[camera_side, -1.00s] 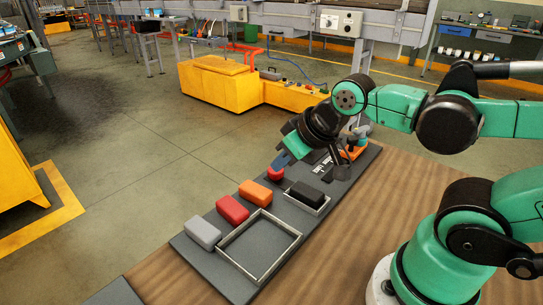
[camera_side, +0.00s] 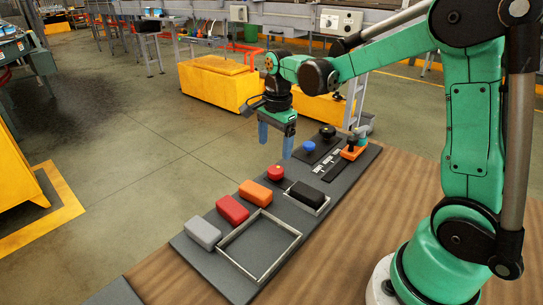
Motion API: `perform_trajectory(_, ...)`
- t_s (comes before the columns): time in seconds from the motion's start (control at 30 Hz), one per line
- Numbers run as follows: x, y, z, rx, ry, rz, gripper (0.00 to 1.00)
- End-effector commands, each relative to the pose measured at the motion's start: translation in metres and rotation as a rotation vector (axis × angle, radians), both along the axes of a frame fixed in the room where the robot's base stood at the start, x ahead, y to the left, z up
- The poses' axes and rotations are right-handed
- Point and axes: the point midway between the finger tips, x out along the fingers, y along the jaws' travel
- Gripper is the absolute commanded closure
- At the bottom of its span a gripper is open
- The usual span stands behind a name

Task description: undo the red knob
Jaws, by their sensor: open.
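The red knob (camera_side: 275,172) is a small round red piece on the dark grey board (camera_side: 184,250), behind and right of the orange block. My gripper (camera_side: 274,152) points down above and just behind the red knob. Its two blue fingers are spread apart with nothing between them, and they look clear of the knob. The exact gap between the fingertips and the knob is hard to judge from this side.
On the board stand an orange block (camera_side: 256,193), a red block (camera_side: 232,209), a grey block (camera_side: 202,233), an empty square frame (camera_side: 294,234), a black block (camera_side: 306,195) in a small tray, a blue knob (camera_side: 309,146), a black knob (camera_side: 327,131) and an orange fixture (camera_side: 352,151).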

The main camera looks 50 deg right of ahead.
Motion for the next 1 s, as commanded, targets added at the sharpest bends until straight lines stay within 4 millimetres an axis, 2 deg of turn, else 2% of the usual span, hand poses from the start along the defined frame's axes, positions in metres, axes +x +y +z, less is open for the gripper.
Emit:
perform_trajectory(0.1,0.006,-0.01,-0.012,0.017,0.045,-0.147,0.21)
perform_trajectory(0.2,0.007,-0.013,-0.018,0.023,0.061,-0.202,0.21)
perform_trajectory(0.6,0.007,-0.013,-0.065,0.024,0.063,-0.212,0.21)
perform_trajectory(0.73,0.007,-0.013,-0.072,0.024,0.063,-0.211,0.21)
perform_trajectory(0.97,0.007,-0.013,-0.073,0.024,0.063,-0.211,0.21)
perform_trajectory(1.0,0.007,-0.013,-0.073,0.023,0.063,-0.21,0.29)
